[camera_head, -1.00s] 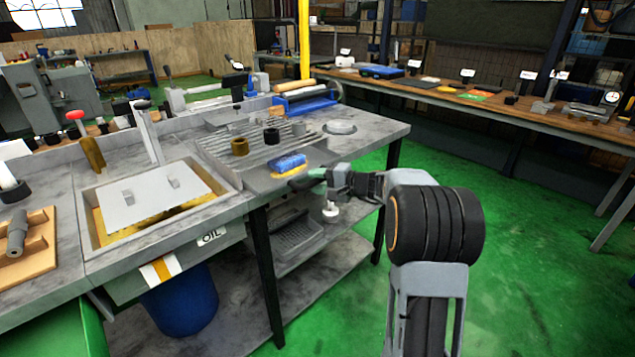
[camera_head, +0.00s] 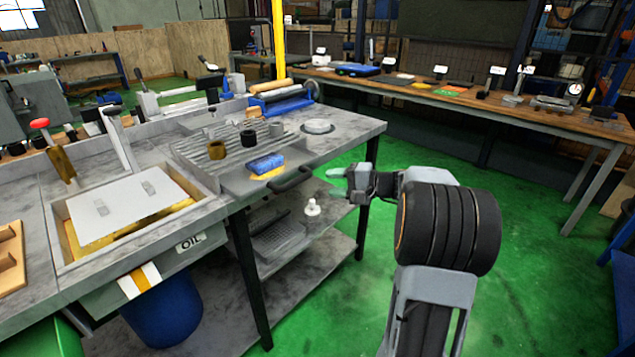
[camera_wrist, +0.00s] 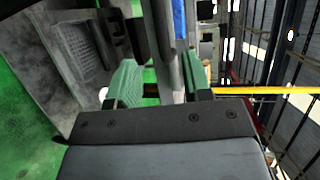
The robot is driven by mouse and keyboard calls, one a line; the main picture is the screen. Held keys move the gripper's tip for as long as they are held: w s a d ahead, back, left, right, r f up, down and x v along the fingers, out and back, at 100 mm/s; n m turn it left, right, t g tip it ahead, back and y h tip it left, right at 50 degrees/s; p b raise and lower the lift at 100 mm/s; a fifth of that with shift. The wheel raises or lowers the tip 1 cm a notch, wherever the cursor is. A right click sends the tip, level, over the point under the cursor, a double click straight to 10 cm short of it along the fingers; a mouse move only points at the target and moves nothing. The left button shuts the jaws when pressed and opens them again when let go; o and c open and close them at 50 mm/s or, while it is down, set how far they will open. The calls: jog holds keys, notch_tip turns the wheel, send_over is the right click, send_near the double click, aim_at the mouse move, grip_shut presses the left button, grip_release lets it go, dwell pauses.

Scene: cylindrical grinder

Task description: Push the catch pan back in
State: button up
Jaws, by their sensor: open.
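The catch pan (camera_head: 240,186) is a flat grey tray at the front of the ribbed rack (camera_head: 215,150) on the bench. Its dark bar handle (camera_head: 292,179) sticks out past the bench's front edge. A blue sponge on a yellow piece (camera_head: 266,164) lies on the pan. My gripper (camera_head: 337,183) is open and empty, right of the handle and apart from it, with its green fingers pointing toward it. In the wrist view my gripper (camera_wrist: 160,85) has its two green fingers spread, with a grey edge and dark handle parts beyond them.
A white bottle (camera_head: 312,208) stands on the shelf below. Small cylinders (camera_head: 247,139) stand on the rack. The green floor (camera_head: 350,290) at right is clear.

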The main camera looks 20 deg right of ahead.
jog(key=shift+v, duration=1.25)
